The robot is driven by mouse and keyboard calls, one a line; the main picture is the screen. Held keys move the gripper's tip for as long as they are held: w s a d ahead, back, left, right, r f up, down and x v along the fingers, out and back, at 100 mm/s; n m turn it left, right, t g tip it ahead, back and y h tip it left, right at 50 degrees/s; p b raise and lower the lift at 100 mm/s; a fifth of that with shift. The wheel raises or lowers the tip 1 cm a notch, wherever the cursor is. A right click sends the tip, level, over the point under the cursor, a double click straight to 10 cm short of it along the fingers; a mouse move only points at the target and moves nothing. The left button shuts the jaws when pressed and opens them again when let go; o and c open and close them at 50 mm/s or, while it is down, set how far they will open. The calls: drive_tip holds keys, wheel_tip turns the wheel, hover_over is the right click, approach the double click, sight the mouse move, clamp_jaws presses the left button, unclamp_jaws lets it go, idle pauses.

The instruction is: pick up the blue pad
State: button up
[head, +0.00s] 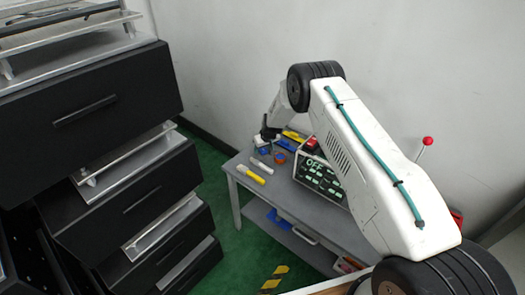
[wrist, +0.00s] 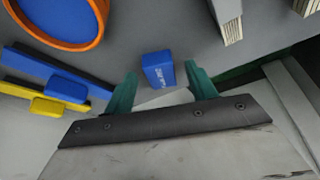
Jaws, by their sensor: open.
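A small blue pad (wrist: 158,70) with white lettering lies on the grey tabletop in the wrist view. My gripper (wrist: 161,81) is open, its two teal fingers apart, one to each side of the pad in that picture. The pad appears a little beyond the fingertips; I cannot tell the height gap between them. Nothing is held. In the head view my gripper (head: 268,134) is a small dark shape at the table's far end, and the pad cannot be made out surely there.
The wrist view shows an orange-rimmed blue round item (wrist: 56,22), blue and yellow bars (wrist: 60,75) and a grey piece with a striped end (wrist: 228,22). On the grey table (head: 236,166) are a yellow marker (head: 251,174) and an OFF panel (head: 320,180). Black drawers (head: 130,190) stand left.

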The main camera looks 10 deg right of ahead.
drive_tip(key=c, duration=1.1)
drive_tip(key=shift+r, duration=0.1)
